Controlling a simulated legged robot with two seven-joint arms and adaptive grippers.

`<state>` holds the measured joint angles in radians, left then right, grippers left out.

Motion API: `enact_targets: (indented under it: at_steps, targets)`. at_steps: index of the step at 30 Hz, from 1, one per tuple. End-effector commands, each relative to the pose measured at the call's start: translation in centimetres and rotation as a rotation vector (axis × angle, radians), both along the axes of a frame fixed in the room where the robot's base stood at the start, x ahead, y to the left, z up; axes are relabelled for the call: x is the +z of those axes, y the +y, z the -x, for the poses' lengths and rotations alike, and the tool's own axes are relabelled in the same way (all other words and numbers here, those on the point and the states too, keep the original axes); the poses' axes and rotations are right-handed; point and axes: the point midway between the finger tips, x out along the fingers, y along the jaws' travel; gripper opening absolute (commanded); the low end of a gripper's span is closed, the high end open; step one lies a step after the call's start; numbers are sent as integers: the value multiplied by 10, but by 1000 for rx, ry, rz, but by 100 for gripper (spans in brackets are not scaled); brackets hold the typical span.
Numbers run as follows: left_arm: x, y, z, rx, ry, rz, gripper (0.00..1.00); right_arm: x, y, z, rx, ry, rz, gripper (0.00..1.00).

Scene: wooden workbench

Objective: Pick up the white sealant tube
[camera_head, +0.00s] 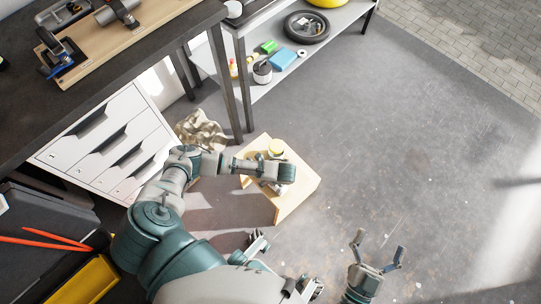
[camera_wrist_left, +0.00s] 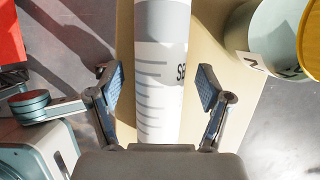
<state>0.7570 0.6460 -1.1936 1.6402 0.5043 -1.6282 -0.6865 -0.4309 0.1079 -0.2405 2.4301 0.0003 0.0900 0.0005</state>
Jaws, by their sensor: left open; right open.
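The white sealant tube (camera_wrist_left: 161,95) runs lengthwise down the middle of the left wrist view, with grey stripes and dark lettering on its side. My left gripper (camera_wrist_left: 160,82) is open, with one finger on each side of the tube. There is a visible gap between each finger and the tube. In the head view my left arm reaches over a light wooden box (camera_head: 298,194) on the floor, and its wrist hides most of the tube and the fingers. My right gripper (camera_head: 375,254) is open and empty above the floor, right of the box.
A round can with a yellow lid (camera_head: 277,147) stands on the box close to my left wrist; it also shows in the wrist view (camera_wrist_left: 270,38). A metal shelf (camera_head: 305,52) with several items and a white drawer unit (camera_head: 110,145) stand behind. The floor at right is clear.

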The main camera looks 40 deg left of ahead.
Motion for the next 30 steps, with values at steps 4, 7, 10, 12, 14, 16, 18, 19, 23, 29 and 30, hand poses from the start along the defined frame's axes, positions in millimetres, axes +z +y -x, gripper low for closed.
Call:
enact_targets:
  at_steps: [4,7,10,12,14,16,18,19,23,29,30]
  targets:
    - [0,0,-1,-1,-2,-1,78,3,-1,1,0,-13,-4,100]
    - [0,0,-1,-1,-2,0,78,3,0,0,0,-12,-3,100]
    - [0,1,-1,-1,-2,1,54,3,1,1,0,-11,-2,100]
    - [0,1,0,0,-1,1,36,1,1,-1,0,-8,-1,100]
    - [0,1,0,0,-1,1,21,1,1,-1,1,-6,-1,100]
    - [-1,1,0,0,-1,1,4,0,1,-2,1,-6,-1,100]
    - [0,1,-1,1,-1,1,0,0,1,-1,1,-6,-1,100]
    - [0,1,-1,1,-1,1,0,0,1,-1,1,-5,-1,100]
    - [-1,1,0,0,-1,1,0,0,1,-1,0,-5,-2,100]
    - [4,1,0,1,-1,0,0,-1,1,-3,0,17,6,100]
    - [7,1,-1,0,-2,0,0,-3,0,-3,-1,40,15,100]
